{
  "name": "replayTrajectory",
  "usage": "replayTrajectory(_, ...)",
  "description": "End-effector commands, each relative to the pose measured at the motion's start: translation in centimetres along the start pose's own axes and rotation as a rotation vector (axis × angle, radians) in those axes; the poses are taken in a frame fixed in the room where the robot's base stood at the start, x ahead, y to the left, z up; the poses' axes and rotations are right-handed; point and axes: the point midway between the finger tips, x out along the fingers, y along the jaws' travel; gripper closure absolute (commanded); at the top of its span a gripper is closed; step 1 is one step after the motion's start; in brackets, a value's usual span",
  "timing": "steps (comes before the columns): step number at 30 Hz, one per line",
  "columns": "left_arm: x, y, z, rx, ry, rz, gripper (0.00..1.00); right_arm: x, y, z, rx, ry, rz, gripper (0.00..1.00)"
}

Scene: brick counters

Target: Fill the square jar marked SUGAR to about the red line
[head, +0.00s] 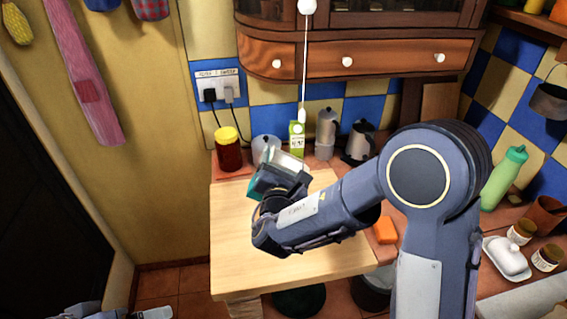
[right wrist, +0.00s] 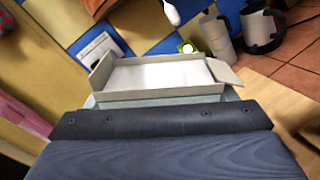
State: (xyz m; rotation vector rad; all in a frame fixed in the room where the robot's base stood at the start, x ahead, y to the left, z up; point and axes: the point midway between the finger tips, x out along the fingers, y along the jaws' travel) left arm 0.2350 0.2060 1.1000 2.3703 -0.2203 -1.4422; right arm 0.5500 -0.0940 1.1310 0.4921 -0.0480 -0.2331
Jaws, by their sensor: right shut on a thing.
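My right gripper (head: 268,205) is shut on an open carton (head: 272,182) with a teal side, held tilted above the wooden worktop (head: 235,257). In the right wrist view the carton (right wrist: 100,75) has its top flaps open, and a smooth white surface shows inside. The gripper's fingertips are hidden. I cannot make out a square jar marked SUGAR or its red line; the carton and my arm cover part of the worktop. My left gripper is not in view; only bits of what looks like my left arm show at the bottom left.
A red jar with a yellow lid (head: 229,152), a round pale pot (head: 265,146), a green-and-white carton (head: 297,138) and metal pots (head: 327,130) stand at the back. An orange block (head: 386,230) lies to the right. The worktop's front left is clear.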

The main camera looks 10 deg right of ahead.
Motion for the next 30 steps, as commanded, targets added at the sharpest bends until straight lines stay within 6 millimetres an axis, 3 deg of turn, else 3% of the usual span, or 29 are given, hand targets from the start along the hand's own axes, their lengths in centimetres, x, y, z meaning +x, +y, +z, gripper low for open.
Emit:
replayTrajectory(13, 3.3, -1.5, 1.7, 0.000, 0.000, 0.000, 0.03, 0.1, -2.1, -3.0, 0.287, -0.003, 0.003, 0.54)
replayTrajectory(30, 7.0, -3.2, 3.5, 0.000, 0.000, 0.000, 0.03, 0.1, -3.1, -3.8, 0.462, -0.003, 0.006, 0.54)
